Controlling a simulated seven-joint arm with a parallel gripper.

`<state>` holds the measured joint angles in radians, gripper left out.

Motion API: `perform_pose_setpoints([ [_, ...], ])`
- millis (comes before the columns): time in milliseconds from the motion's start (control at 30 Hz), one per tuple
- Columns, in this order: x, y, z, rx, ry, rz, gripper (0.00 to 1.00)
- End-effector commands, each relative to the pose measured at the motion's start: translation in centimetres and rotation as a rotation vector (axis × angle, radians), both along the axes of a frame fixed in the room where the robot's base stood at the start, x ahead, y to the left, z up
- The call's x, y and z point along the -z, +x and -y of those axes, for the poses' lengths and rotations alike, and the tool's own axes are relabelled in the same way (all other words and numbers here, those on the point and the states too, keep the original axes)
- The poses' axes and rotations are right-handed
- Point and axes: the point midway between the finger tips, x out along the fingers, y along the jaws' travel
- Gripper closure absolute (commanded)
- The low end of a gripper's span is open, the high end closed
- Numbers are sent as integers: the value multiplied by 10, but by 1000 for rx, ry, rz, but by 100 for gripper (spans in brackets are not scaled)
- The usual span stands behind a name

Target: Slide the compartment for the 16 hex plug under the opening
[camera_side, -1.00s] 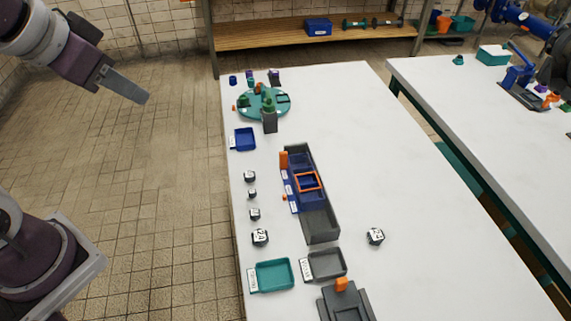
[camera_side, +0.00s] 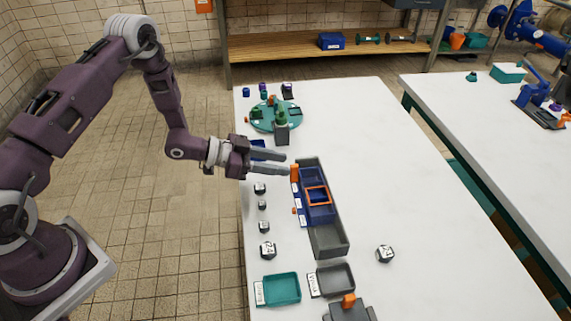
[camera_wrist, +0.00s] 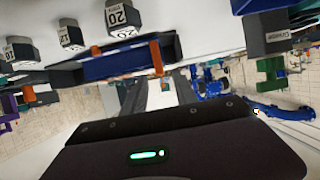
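A blue compartment slide (camera_side: 313,178) lies in a long dark grey trough (camera_side: 328,241) on the white table. Its left side bears several small labels, too small to read. An orange square frame (camera_side: 307,203), the opening, sits over its middle. An orange upright handle (camera_side: 294,173) stands at its far left end. My gripper (camera_side: 289,164) is open, its two fingers apart, close to the handle from the left. Contact cannot be told. In the wrist view the blue slide (camera_wrist: 110,66) and orange handle (camera_wrist: 157,57) show beyond my gripper. Which compartment is for 16 cannot be read.
A teal tray (camera_side: 281,289) and grey tray (camera_side: 335,279) are in front. A teal round stand (camera_side: 276,116) is behind.

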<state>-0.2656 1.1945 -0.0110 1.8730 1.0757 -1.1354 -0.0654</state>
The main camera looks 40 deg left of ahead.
Motion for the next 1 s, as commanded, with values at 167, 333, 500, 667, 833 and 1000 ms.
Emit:
perform_pose_setpoints([
  [167, 8, 14, 14, 0, 1, -1, 65],
  [333, 9, 16, 16, -2, 1, -2, 65],
  [500, 9, 16, 15, -2, 1, -2, 81],
  [667, 9, 16, 15, -2, 1, -2, 100],
  [833, 9, 16, 15, -2, 1, -2, 100],
  [1000, 9, 16, 15, -3, 2, -1, 100],
])
